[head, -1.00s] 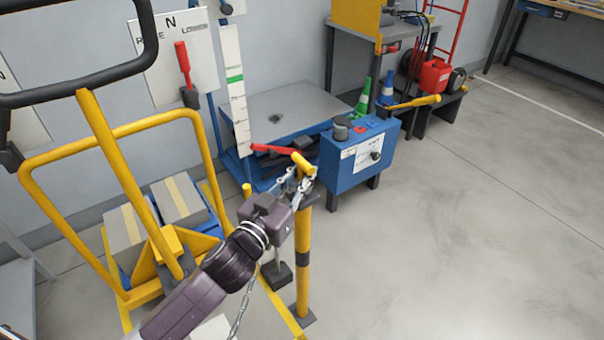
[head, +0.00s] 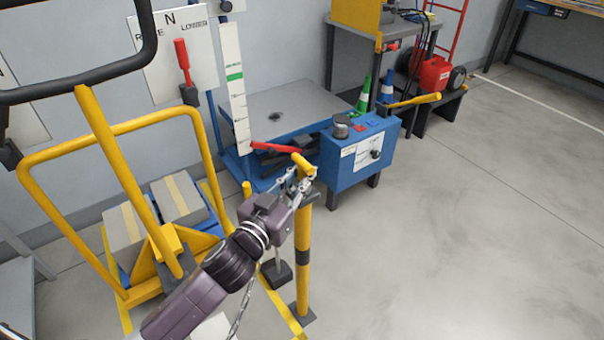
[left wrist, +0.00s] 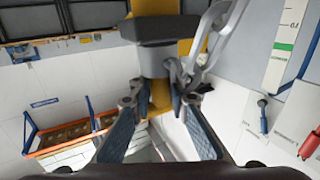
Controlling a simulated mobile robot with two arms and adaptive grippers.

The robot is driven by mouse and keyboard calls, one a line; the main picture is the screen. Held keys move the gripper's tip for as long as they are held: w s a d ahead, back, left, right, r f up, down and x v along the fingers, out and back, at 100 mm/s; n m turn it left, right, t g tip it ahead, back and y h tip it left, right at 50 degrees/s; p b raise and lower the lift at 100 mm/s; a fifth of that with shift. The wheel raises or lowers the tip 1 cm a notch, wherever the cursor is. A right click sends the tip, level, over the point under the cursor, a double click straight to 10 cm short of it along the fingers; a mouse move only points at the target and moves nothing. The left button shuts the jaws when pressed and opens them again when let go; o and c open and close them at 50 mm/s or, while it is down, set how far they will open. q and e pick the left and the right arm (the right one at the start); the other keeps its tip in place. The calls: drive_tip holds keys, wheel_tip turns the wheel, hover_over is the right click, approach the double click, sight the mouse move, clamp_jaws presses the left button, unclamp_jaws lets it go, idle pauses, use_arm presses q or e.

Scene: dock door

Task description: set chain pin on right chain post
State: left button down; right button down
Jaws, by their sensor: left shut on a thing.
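The right chain post (head: 303,240) is a yellow floor post with a black band, upright near the middle of the head view. It has a dark cap (head: 309,198), which also shows in the left wrist view (left wrist: 160,30). My left gripper (head: 298,187) is at the post's top, shut on the yellow chain pin (head: 303,163). In the left wrist view the pin (left wrist: 160,95) stands between the fingers, in line with the cap. A metal chain (left wrist: 213,35) hangs beside the cap. How deep the pin sits is hidden. My right gripper is out of view.
A blue control box (head: 352,158) and a grey lift table (head: 275,108) stand behind the post. A yellow trolley frame (head: 50,215) with boxes is at left. The floor (head: 450,220) at right is clear.

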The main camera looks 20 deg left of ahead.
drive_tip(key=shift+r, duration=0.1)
use_arm(q)
drive_tip(key=c, duration=2.1)
unclamp_jaws()
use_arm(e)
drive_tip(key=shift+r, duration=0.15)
use_arm(q)
drive_tip(key=shift+s+f, duration=0.1)
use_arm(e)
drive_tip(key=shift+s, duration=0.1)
